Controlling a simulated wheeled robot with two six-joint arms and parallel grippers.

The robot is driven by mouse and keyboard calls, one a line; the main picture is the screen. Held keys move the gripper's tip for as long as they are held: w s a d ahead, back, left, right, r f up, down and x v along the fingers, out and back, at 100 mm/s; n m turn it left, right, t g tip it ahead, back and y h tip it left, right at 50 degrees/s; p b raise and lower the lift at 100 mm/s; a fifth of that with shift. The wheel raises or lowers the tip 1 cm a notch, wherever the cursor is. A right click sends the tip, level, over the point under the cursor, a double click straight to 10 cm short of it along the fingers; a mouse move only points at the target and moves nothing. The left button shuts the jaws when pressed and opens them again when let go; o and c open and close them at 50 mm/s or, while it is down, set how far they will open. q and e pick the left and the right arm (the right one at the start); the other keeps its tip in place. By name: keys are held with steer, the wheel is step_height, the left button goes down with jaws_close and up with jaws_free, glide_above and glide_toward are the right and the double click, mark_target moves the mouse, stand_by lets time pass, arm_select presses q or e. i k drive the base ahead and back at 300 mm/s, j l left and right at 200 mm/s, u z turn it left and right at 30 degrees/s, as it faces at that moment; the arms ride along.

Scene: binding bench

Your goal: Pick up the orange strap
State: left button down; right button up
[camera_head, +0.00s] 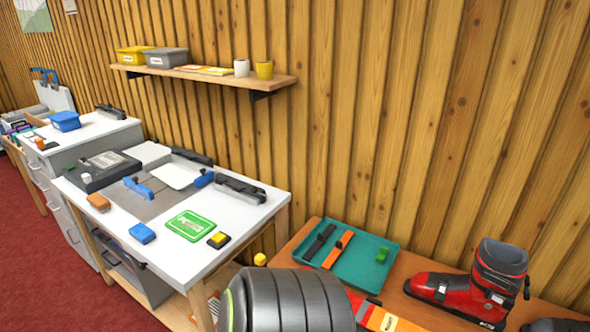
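The orange strap (337,250) lies in a teal tray (362,262) on the wooden bench at the lower right. It lies slanted, beside a black strap (320,241) on its left, with a clear gap between them. A small green block (382,255) is at the right end of the same tray. Neither gripper shows in the head view. A large dark ribbed rounded form, which looks like part of my own arm, covers the bench in front of the tray.
A red and black ski boot (465,285) stands right of the tray. A white workbench (250,218) to the left carries blue-handled tools, a green card (191,226) and small blocks. A wall shelf (215,75) holds bins and cups. Open space lies above the tray.

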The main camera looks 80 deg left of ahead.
mark_target(338, 250)
steer(key=u, duration=2.3)
